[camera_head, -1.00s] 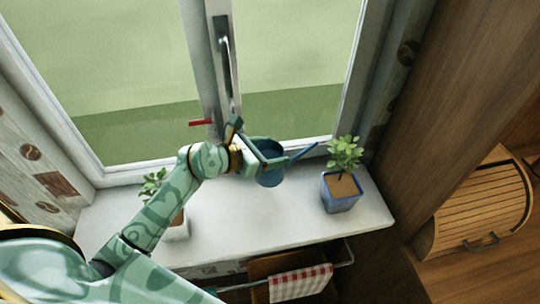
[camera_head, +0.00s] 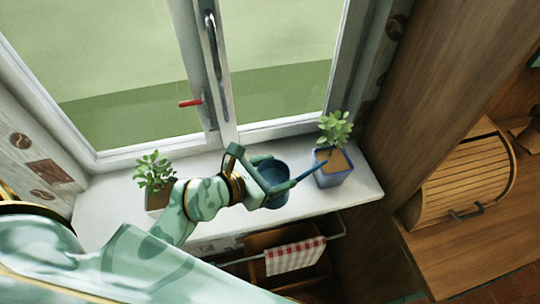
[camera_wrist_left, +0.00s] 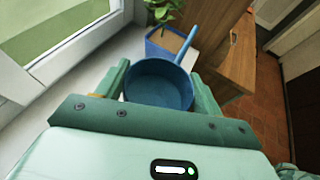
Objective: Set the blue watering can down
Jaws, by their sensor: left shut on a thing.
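The blue watering can (camera_head: 268,176) is a round open vessel with a long straight spout that points right, toward a potted plant. It also shows in the left wrist view (camera_wrist_left: 160,84), between the two fingers, with its spout pointing away. My left gripper (camera_head: 272,186) is shut on the watering can, over the white windowsill (camera_head: 230,218). I cannot tell whether the can's base touches the sill. My right gripper does not show.
A plant in a blue pot (camera_head: 333,172) stands at the sill's right end, close to the spout tip. Another potted plant (camera_head: 155,175) stands at the left, partly behind my arm. The window frame (camera_head: 222,100) rises behind. A checked towel (camera_head: 295,256) hangs below the sill.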

